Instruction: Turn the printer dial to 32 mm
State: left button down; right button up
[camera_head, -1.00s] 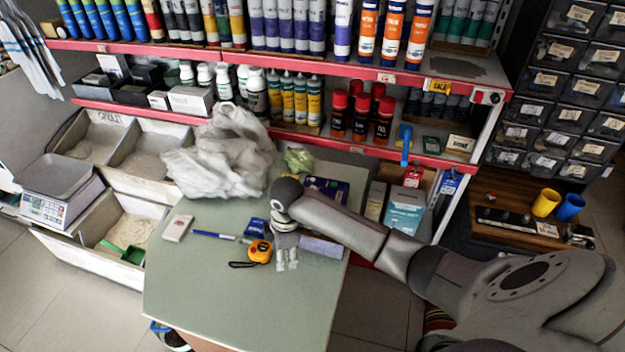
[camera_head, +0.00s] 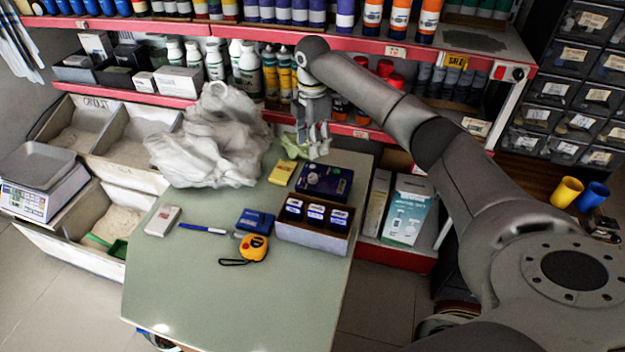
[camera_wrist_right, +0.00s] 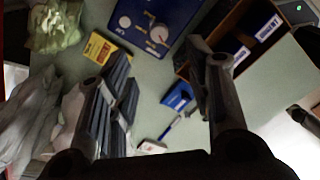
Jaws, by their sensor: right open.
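The printer (camera_head: 325,182) is a dark blue box on the green table, behind a compartment box. In the right wrist view the printer (camera_wrist_right: 143,20) shows at the top, with a round pale dial (camera_wrist_right: 158,33) and smaller knobs on its blue face. The dial's setting is too small to read. My right gripper (camera_head: 312,148) is above the table's back edge, pointing down, apart from the printer. In the right wrist view its two fingers (camera_wrist_right: 165,78) are spread with nothing between them. My left gripper does not show.
A compartment box (camera_head: 314,236) with several labelled blocks stands in front of the printer. A yellow packet (camera_head: 282,172), a crumpled white bag (camera_head: 212,145), a blue packet (camera_head: 256,220) and a tape measure (camera_head: 253,247) lie nearby. The red-edged shelf (camera_head: 400,54) is behind. The table's front is clear.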

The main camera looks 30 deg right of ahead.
aim_at(313, 176)
pick_arm(q)
jog(key=shift+p, duration=0.35)
pick_arm(e)
notch_tip(313, 176, down, 12)
jog(key=shift+r, duration=0.15)
grip_shut()
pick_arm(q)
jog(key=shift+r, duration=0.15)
pick_arm(e)
jog(key=shift+r, duration=0.1)
